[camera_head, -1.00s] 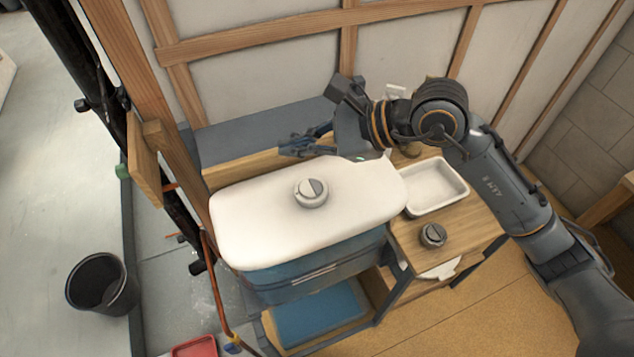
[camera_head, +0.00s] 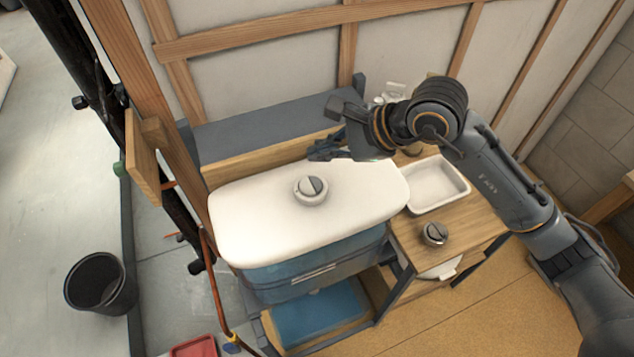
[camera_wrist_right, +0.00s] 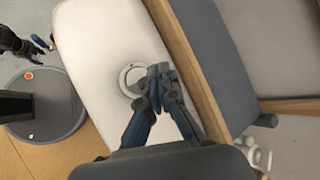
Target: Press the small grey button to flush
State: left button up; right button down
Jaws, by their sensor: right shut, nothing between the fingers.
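The flush button (camera_head: 311,190) is a round piece with a pale part and a darker grey part, set in the white tank lid (camera_head: 250,215). My right gripper (camera_head: 318,152) is behind the button in the head view, above the lid's back edge. It is shut and empty. In the right wrist view, my right gripper's fingertips (camera_wrist_right: 160,75) overlap the right side of the button ring (camera_wrist_right: 130,80) and hide part of it. I cannot tell the height gap between them. My left gripper (camera_wrist_right: 30,48) seems to show at the upper left of that view, too small to read.
A similar round button (camera_head: 434,233) sits on the wooden shelf, right of the tank. A white tray (camera_head: 437,186) lies behind it. A wooden rail and grey ledge (camera_head: 260,125) run behind the tank. A black bucket (camera_head: 100,284) stands on the floor at left.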

aim_at(306, 178)
notch_tip(306, 178, down, 4)
jog(key=shift+f+b, duration=0.2)
jog(key=shift+b, duration=0.9)
jog(key=shift+f+b, duration=0.65)
jog(key=shift+b, duration=0.05)
jog(key=shift+f+b, duration=0.45)
jog(key=shift+b, duration=0.3)
